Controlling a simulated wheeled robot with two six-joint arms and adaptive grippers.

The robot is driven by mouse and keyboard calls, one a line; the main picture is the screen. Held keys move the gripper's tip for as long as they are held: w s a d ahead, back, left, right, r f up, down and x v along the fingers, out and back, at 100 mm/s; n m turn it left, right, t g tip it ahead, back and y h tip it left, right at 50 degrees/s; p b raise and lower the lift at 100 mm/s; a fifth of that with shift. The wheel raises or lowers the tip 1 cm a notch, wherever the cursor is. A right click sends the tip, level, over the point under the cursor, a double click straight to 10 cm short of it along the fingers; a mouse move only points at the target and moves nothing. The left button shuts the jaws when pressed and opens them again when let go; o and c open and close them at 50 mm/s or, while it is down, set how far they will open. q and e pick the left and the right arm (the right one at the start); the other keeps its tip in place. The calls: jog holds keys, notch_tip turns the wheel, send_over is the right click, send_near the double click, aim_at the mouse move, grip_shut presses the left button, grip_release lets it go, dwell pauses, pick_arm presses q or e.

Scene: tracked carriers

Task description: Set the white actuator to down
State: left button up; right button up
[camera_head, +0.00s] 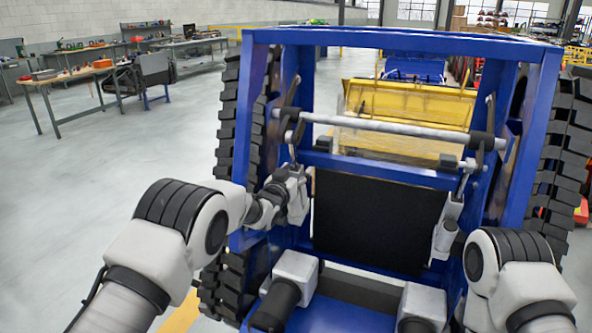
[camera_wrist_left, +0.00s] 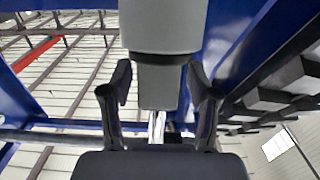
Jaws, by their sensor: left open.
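The white actuator (camera_head: 298,206) is on the left side of the blue frame, largely hidden by my gripper in the head view. In the left wrist view its light grey body (camera_wrist_left: 158,86) runs down the middle, with a thin silver rod (camera_wrist_left: 157,126) at its lower end. My left gripper (camera_head: 284,190) is at this actuator. In the left wrist view its two dark fingers (camera_wrist_left: 160,92) are open, one on each side of the body, with small gaps visible. A similar whitish actuator (camera_head: 447,228) stands on the right side. My right gripper is not visible.
The blue frame (camera_head: 400,38) surrounds the work area, with a grey crossbar (camera_head: 390,129) above and a black panel (camera_head: 375,220) between the actuators. Black tracks (camera_head: 228,130) flank the frame. A yellow carrier (camera_head: 410,103) stands behind. Open floor lies left.

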pick_arm(q)
jog(key=shift+s+r, duration=0.25)
jog(key=shift+w+f, duration=0.1)
grip_shut()
jog(key=shift+f+b, duration=0.25)
jog(key=shift+b, duration=0.25)
jog(key=s+a+f+t+h+b, duration=0.2)
jog(key=s+f+t+b, duration=0.4)
jog(key=b, duration=1.1)
jog(key=shift+s+a+t, duration=0.3)
jog(key=shift+s, duration=0.9)
